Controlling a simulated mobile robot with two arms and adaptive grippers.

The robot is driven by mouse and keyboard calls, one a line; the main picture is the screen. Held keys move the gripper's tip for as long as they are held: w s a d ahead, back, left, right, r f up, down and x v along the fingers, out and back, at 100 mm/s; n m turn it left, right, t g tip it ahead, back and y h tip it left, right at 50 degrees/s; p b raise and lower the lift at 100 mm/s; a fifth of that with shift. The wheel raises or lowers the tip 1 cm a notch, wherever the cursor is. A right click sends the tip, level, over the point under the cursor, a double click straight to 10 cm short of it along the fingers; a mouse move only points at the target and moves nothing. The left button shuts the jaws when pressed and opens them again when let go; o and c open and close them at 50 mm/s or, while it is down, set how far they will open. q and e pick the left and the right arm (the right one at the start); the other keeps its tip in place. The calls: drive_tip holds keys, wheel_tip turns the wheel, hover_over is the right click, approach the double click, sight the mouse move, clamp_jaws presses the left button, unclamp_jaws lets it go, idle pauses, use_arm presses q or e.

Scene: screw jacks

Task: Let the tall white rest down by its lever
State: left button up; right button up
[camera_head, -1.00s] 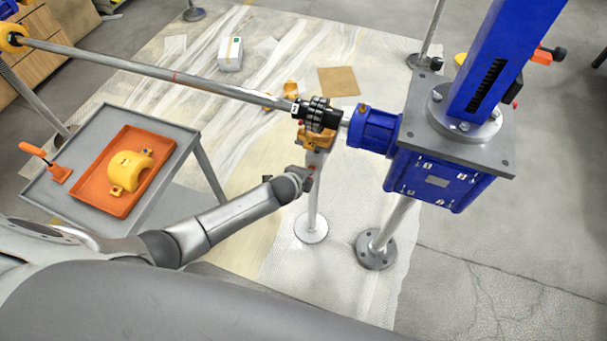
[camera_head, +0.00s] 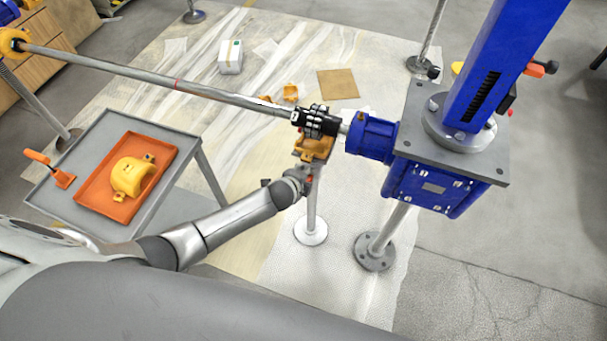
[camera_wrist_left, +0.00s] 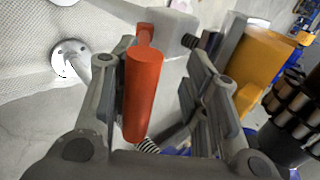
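The tall white rest (camera_head: 312,205) stands on a round white foot under the black coupling, with an orange-yellow yoke (camera_head: 314,147) at its top. In the left wrist view its foot (camera_wrist_left: 68,57) shows at the upper left. The rest's lever (camera_wrist_left: 141,95) has a red-orange handle and lies between my left gripper's fingers. My left gripper (camera_wrist_left: 163,70) is open around the handle, which is close to the left finger, with a gap to the right finger. In the head view my left gripper (camera_head: 304,181) is small, just below the yoke. My right gripper is not in view.
A long shaft (camera_head: 180,84) runs through the black coupling (camera_head: 318,121) to the blue screw jack (camera_head: 432,182) at the right. A grey trolley (camera_head: 180,168) with an orange tray (camera_head: 155,190) and a yellow cover (camera_head: 130,178) stands at the left. Floor before the rest is clear.

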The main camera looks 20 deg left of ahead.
use_arm(q)
drive_tip(key=r+p, duration=0.1)
drive_tip(key=s+r+p, duration=0.1)
drive_tip(key=r, duration=0.1)
drive_tip(key=shift+r, duration=0.1)
drive_tip(key=shift+p+v, duration=1.05)
drive_tip(key=shift+v, duration=0.05)
drive_tip(key=shift+s+r+p, duration=0.35)
drive_tip(key=shift+s+p, duration=0.1)
drive_tip(key=shift+p, duration=0.4)
drive_tip(key=shift+p+v, duration=2.15)
drive_tip(key=shift+v, duration=0.05)
drive_tip(key=shift+w+r, duration=0.2)
drive_tip(key=shift+w, duration=0.05)
drive_tip(key=v, duration=1.2)
